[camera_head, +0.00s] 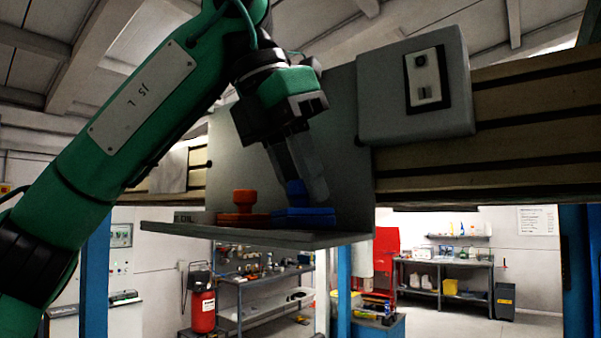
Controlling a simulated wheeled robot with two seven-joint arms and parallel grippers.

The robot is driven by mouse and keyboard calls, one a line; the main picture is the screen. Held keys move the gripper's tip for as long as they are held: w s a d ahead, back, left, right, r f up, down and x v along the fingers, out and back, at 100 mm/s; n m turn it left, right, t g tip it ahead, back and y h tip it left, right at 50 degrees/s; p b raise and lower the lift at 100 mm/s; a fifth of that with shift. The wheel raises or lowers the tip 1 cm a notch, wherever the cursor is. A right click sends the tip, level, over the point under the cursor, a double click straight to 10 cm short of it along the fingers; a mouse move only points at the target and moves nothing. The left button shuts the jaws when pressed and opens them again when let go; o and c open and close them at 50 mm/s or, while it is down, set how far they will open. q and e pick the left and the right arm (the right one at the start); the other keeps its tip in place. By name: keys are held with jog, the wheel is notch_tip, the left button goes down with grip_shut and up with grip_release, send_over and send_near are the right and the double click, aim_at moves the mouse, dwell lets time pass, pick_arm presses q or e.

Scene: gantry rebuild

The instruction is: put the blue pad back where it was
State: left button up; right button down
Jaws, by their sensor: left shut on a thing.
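The blue pad (304,216) is at the right part of a grey shelf (330,238) fixed to a grey back plate. It has a flat base and a raised knob. My left gripper (306,183) points down from above and is shut on the knob of the blue pad. The fingers hide part of the knob. The pad's base looks to be at shelf level; I cannot tell whether it bears fully on the shelf. An orange-red pad (243,212) of similar shape stands just left of it on the shelf. My right gripper is not in view.
A grey box (414,85) with a control panel is mounted on the beam (530,125) to the right of the shelf. The back plate (342,130) rises close behind the gripper. Blue posts stand below. A workshop with benches and a red extinguisher (203,310) lies far behind.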

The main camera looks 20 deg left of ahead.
pick_arm(q)
jog(key=shift+f, duration=0.25)
jog(key=o, duration=1.1)
jog(key=shift+r, duration=0.1)
jog(key=v, duration=1.3)
jog(key=shift+r, duration=0.3)
jog(key=shift+s+a, duration=0.1)
jog(key=shift+s, duration=0.1)
jog(key=shift+w, duration=0.1)
